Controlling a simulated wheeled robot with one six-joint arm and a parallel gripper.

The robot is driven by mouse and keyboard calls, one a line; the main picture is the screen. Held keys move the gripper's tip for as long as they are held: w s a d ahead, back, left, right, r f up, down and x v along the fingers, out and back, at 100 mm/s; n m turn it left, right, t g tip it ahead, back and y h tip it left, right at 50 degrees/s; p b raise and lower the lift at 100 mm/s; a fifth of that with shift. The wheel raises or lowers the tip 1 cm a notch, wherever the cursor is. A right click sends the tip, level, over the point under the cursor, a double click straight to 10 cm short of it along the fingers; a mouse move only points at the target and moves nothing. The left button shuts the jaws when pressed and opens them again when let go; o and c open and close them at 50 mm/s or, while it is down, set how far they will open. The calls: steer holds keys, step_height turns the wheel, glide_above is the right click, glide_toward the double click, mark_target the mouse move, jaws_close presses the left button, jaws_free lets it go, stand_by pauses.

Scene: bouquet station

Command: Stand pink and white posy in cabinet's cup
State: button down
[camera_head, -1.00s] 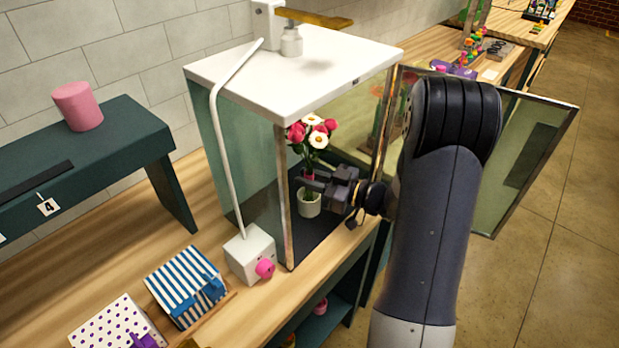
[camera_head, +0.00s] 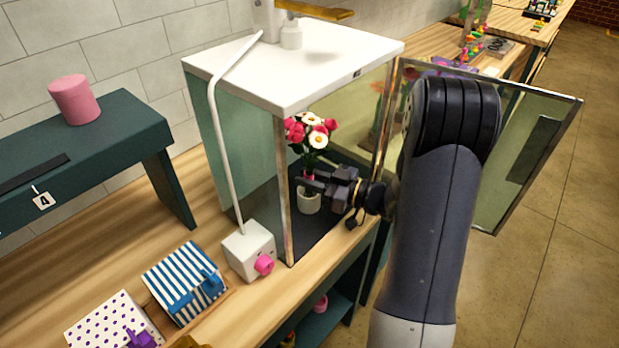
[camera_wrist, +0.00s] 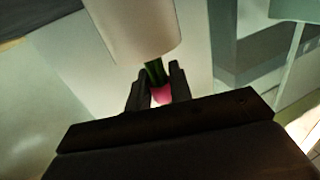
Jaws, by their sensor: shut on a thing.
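The pink and white posy (camera_head: 314,135) stands upright inside the glass cabinet (camera_head: 240,150), seen through its open front. My gripper (camera_head: 312,180) reaches in from the right and is shut on the posy's stems. The pale cup (camera_head: 308,201) stands on the cabinet's dark floor directly below the posy. In the wrist view, the green stems (camera_wrist: 154,71) run between my fingers to the cup (camera_wrist: 135,28), with a pink tie (camera_wrist: 162,94) beside the fingertips. The stem ends are hidden, seemingly inside the cup; their depth cannot be told.
The cabinet's glass door (camera_head: 520,150) stands open on the right, behind my arm. A white box with a pink knob (camera_head: 250,250) stands outside the cabinet's left front. Striped (camera_head: 183,283) and dotted (camera_head: 112,320) boxes lie further left. A pink cylinder (camera_head: 75,99) stands on a dark shelf.

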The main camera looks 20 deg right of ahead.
steer(key=c, duration=1.2)
jaws_free()
steer(key=shift+o, duration=0.5)
steer(key=o, duration=0.5)
steer(key=shift+c, duration=0.2)
steer(key=shift+v, duration=4.5)
steer(key=shift+a, duration=0.1)
